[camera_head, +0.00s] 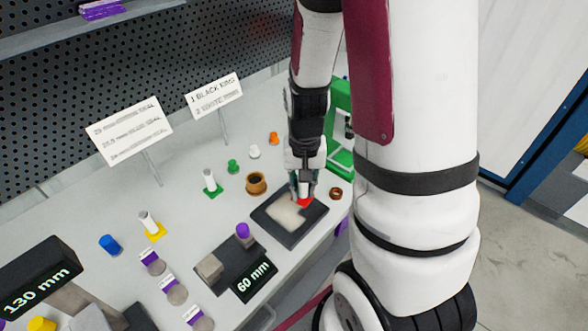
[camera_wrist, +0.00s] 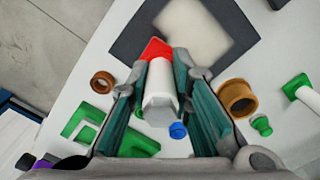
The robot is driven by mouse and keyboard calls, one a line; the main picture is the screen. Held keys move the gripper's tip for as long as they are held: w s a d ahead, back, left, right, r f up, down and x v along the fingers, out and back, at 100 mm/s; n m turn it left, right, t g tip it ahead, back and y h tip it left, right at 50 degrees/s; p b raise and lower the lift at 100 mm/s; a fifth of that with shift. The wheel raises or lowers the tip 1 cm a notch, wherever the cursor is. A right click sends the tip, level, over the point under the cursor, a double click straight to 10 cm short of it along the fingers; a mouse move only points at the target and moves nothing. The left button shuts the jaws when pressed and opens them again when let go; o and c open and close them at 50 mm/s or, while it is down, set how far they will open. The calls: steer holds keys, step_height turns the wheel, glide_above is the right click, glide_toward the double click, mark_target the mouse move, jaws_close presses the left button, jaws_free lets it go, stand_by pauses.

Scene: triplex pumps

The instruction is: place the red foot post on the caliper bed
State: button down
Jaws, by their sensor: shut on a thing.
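The red foot post (camera_wrist: 158,82) is a pale post with a square red foot (camera_head: 304,202). My gripper (camera_head: 303,188) is shut on the post. In the wrist view the two fingers of my gripper (camera_wrist: 168,95) lie on either side of it, with the red foot (camera_wrist: 155,48) pointing away from the wrist. The foot is over the right part of a dark plate with a cream pad (camera_head: 270,206); I cannot tell if it touches. A dark bed (camera_head: 230,262) with a grey block and a "60 mm" display lies nearer, and looks like the caliper bed.
A purple-topped piece (camera_head: 243,231) stands by the dark bed. A brown cup (camera_head: 256,184), a copper ring (camera_head: 336,193), a green-footed post (camera_head: 210,181) and a yellow-footed post (camera_head: 149,223) stand around. A "130 mm" display (camera_head: 38,278) is at lower left. Sign cards stand behind.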

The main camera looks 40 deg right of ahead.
steer(key=s, duration=0.1)
steer(key=s+m, duration=0.1)
steer(key=s, duration=0.1)
steer(key=shift+s+d+f+b, duration=0.15)
steer(key=shift+d+f+b, duration=0.15)
steer(key=shift+d+b, duration=0.05)
steer(key=w+b, duration=0.1)
steer(key=b, duration=0.1)
steer(key=w+b, duration=0.1)
steer(key=b, duration=0.2)
steer(key=shift+w+d+f, duration=0.1)
steer(key=shift+w+f, duration=0.1)
steer(key=shift+w, duration=0.1)
glide_above(281, 180)
steer(key=shift+f, duration=2.25)
steer(key=c, duration=1.9)
jaws_free()
steer(key=shift+f, duration=0.2)
steer(key=o, duration=0.4)
steer(key=shift+o, duration=0.2)
steer(key=shift+r, duration=0.1)
